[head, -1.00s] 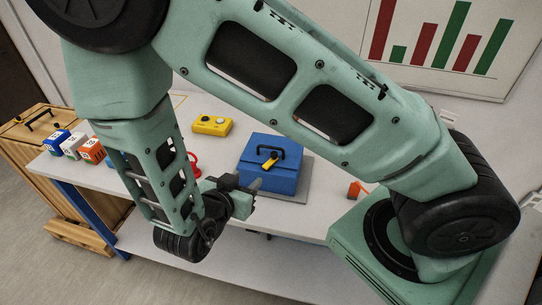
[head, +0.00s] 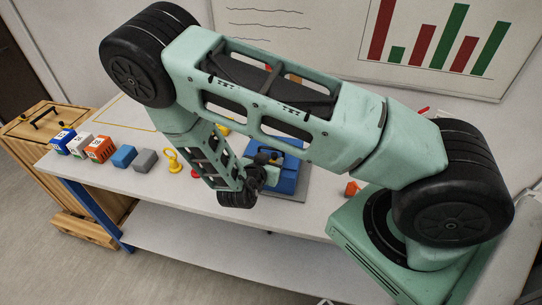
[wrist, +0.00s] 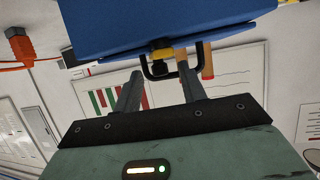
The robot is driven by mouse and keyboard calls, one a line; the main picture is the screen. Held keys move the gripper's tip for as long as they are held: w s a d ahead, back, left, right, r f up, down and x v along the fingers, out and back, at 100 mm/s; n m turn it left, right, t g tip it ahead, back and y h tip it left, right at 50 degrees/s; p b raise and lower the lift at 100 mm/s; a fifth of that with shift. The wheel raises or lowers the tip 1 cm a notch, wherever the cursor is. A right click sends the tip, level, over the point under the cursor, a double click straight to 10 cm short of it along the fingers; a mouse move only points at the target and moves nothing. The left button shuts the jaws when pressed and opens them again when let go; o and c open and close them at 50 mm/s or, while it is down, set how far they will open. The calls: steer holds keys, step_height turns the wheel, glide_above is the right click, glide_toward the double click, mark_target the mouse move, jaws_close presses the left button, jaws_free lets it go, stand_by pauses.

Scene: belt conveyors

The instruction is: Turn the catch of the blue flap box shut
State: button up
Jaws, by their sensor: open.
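The blue flap box (head: 288,180) stands on the white table, partly hidden by my arm in the head view. In the wrist view its blue body (wrist: 150,25) fills the top of the picture. The yellow catch (wrist: 162,54) shows below the blue edge, beside the black handle (wrist: 158,73). My gripper (wrist: 160,72) is open, with one finger on each side of the catch and handle in the picture. I cannot tell whether it touches them.
Several lettered cubes (head: 98,149), a blue block (head: 123,156), a grey block (head: 145,160) and a yellow ring-topped object (head: 172,160) stand to the left on the table. A red object (head: 196,173) is close by my arm. An orange object (head: 352,188) lies to the right.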

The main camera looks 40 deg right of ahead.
steer(key=shift+w+d+f, duration=0.15)
steer(key=shift+d, duration=0.2)
steer(key=shift+c, duration=0.3)
jaws_close()
steer(key=shift+d+f+n+t+y+b, duration=0.1)
steer(key=shift+f+n+t+y+b, duration=0.1)
steer(key=shift+n+t+y+b, duration=0.6)
steer(key=shift+w+r+n+t+y+b, duration=0.2)
steer(key=shift+n+t+y+b, duration=0.4)
steer(key=shift+n+t+b, duration=0.3)
steer(key=shift+o, duration=0.3)
jaws_free()
